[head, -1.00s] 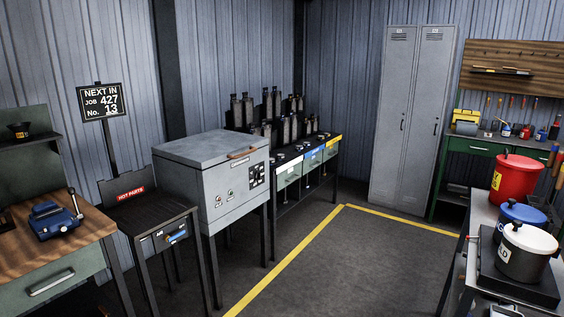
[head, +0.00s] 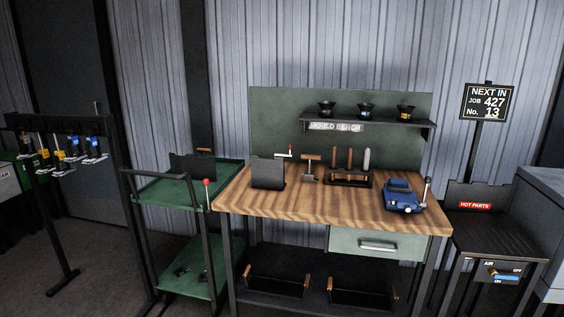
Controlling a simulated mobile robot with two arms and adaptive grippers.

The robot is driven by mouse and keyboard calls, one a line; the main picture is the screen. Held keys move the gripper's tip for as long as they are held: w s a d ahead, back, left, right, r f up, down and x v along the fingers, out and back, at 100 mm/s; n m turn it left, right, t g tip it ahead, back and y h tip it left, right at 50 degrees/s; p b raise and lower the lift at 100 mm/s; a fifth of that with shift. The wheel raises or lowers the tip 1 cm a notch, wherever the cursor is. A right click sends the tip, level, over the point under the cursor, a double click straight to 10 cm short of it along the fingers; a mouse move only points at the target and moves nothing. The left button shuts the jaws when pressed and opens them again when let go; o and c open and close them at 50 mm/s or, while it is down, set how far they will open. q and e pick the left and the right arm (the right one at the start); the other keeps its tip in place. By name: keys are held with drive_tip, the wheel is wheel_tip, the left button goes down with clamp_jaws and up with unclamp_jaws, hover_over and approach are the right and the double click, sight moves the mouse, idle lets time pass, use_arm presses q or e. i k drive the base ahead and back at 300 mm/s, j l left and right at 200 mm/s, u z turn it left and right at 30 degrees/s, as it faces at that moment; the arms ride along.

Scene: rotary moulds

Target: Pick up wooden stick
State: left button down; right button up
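A small dark rack (head: 348,181) stands on the wooden top of the mould bench (head: 290,212). Upright in it are a brown wooden-looking stick (head: 335,160), a second brown stick (head: 349,159) and a grey rod (head: 366,160). Their lower ends are hidden by the rack. I cannot tell which of the brown ones is the task's wooden stick. A T-shaped tool (head: 311,166) with a wooden-looking crossbar stands left of the rack. Neither of my grippers is in view.
A blue vise-like device (head: 402,196) sits on the bench's right side, a dark plate (head: 268,173) on its left. A green cart (head: 190,185) and a clamp rack (head: 60,122) stand left. The hot parts table (head: 490,240) stands right.

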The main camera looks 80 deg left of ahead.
sight(351, 149)
drive_tip(key=u, duration=2.25)
drive_tip(key=z, duration=4.8)
drive_tip(key=u, duration=4.8)
